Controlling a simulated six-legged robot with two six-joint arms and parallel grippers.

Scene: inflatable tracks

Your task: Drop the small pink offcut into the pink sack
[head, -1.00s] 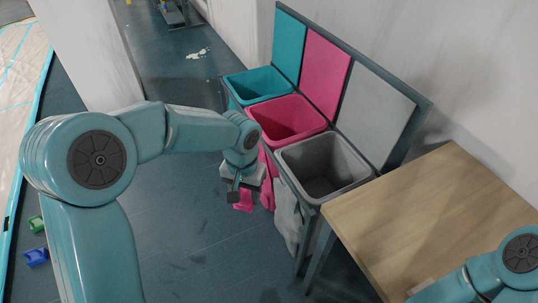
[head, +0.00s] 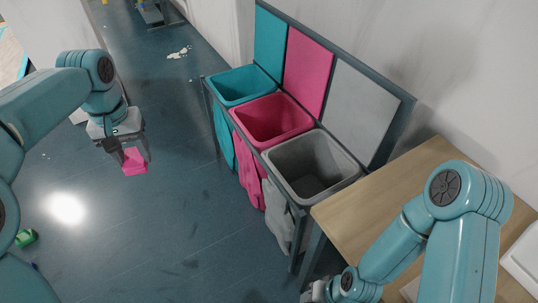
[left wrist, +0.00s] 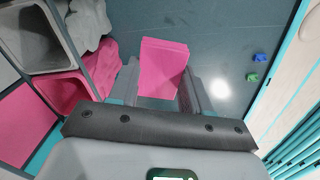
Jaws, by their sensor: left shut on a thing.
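The small pink offcut (head: 134,161) is held between the fingers of my left gripper (head: 131,152), in the air over the floor, left of the sacks. In the left wrist view the offcut (left wrist: 164,62) stands out between the fingertips (left wrist: 162,88). The pink sack (head: 271,118) is the middle one in the rack, open at the top, with its pink cloth hanging below. Its rim also shows at the left in the left wrist view (left wrist: 72,92). My right gripper (head: 316,291) is at the bottom edge, partly cut off, its fingers unclear.
A teal sack (head: 241,84) and a grey sack (head: 312,166) flank the pink one, with matching panels behind. A wooden table (head: 408,192) stands right of the rack. Green (head: 26,238) and blue items lie on the floor at left. The floor before the rack is clear.

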